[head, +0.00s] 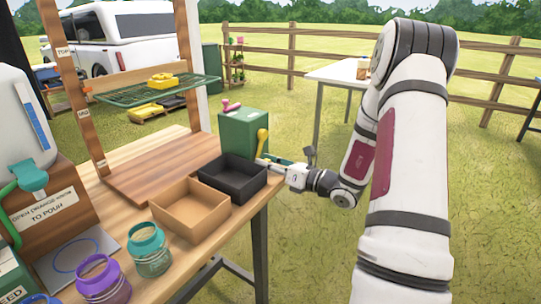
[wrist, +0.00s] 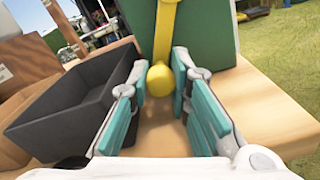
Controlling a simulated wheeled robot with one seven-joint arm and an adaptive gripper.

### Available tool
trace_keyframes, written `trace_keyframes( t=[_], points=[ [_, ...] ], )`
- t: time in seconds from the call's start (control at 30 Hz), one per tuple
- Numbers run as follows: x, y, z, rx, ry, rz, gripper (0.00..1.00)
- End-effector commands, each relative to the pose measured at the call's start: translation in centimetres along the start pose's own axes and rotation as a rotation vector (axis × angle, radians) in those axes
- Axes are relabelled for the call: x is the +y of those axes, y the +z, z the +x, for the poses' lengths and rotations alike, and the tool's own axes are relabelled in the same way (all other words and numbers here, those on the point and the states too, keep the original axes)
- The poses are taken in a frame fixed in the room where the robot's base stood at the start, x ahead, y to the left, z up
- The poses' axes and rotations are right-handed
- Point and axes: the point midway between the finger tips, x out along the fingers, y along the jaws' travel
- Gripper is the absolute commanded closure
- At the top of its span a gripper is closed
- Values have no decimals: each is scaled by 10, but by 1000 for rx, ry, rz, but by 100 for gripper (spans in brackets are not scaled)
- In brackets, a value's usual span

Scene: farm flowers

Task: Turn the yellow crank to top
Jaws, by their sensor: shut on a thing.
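The yellow crank (head: 262,140) is on the side of a green box (head: 241,132) at the table's back right corner. In the wrist view, its yellow arm (wrist: 166,32) runs down the green face to a round knob (wrist: 160,79) at its lower end. My gripper (head: 268,161) is low at the box, beside the black tray. In the wrist view my gripper (wrist: 161,82) has its teal-padded fingers on either side of the knob and is shut on it. The crank's lower end is hard to make out in the head view.
The black tray (head: 260,183) stands close to my gripper, with a brown tray (head: 167,221) in front of it. A pink-handled part (head: 231,105) tops the box. Jars stand at the near left. A white table (head: 335,72) is behind. Open grass lies right of the table.

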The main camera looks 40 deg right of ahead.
Motion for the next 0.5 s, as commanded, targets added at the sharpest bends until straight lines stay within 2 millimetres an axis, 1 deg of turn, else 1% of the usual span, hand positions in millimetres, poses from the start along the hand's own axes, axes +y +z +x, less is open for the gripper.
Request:
trace_keyframes(
  t=[0.03, 0.2, 0.47, 0.5],
  points=[
    [3, 2, 0, 0, 1, 20, 100],
    [4, 1, 0, 0, 0, 52, 100],
    [4, 0, 0, -1, 1, 52, 100],
    [4, 0, 0, -1, 1, 52, 77]
  ],
)
